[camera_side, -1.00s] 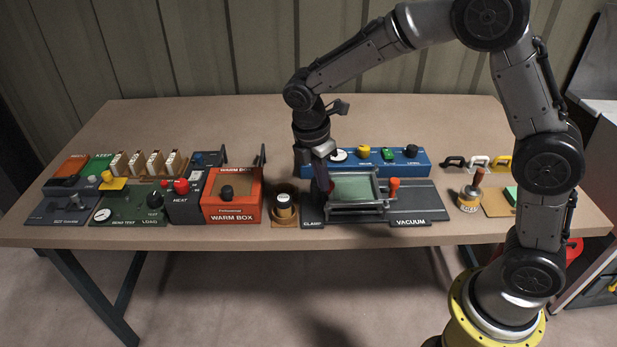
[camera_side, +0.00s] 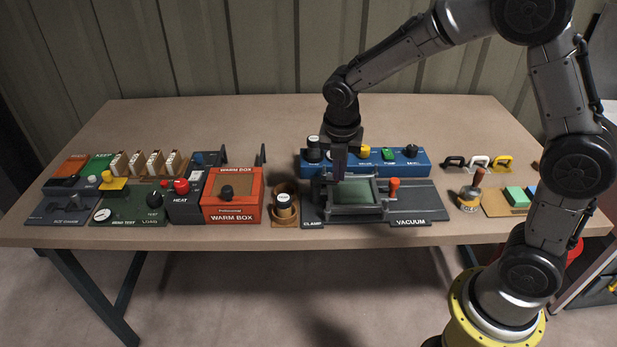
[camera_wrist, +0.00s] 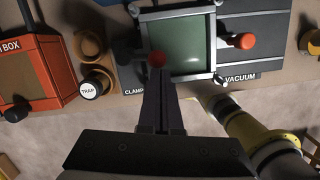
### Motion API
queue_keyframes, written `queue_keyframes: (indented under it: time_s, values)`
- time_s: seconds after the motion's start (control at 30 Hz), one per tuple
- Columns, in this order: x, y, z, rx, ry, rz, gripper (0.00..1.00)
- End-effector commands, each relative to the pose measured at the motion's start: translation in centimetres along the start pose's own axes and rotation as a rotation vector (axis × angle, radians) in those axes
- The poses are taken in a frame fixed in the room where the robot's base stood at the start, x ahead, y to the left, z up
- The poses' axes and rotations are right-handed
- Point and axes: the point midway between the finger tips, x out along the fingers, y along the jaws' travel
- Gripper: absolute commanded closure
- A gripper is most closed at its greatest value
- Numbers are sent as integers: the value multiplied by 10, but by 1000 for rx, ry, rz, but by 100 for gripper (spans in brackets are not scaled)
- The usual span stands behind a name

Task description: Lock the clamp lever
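The clamp station has a grey metal frame (camera_side: 352,208) around a green pane (camera_side: 352,192), with a "CLAMP" label (camera_side: 313,224) at its front left. In the wrist view a round red knob (camera_wrist: 157,59), which looks like the clamp lever's end, shows over the left edge of the green pane. My gripper (camera_wrist: 160,78) has its two dark fingers together, tips just below the knob in that view. I cannot tell whether they touch it. In the side view my gripper (camera_side: 339,178) points down at the back left of the frame, and the lever is not clearly visible.
An orange-red knob (camera_side: 393,188) stands right of the frame by the "VACUUM" label (camera_side: 410,222). A blue panel (camera_side: 420,165) with several knobs lies behind. The trap jar (camera_side: 284,205) and warm box (camera_side: 232,197) stand to the left. The back of the table is clear.

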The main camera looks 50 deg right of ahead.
Motion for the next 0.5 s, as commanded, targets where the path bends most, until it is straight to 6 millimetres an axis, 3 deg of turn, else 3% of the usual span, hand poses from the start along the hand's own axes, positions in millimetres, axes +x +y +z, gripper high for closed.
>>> queue_keyframes:
  time_s: [0.5]
  values:
    - [1, -2, 6, 3, 0, 0, 100]
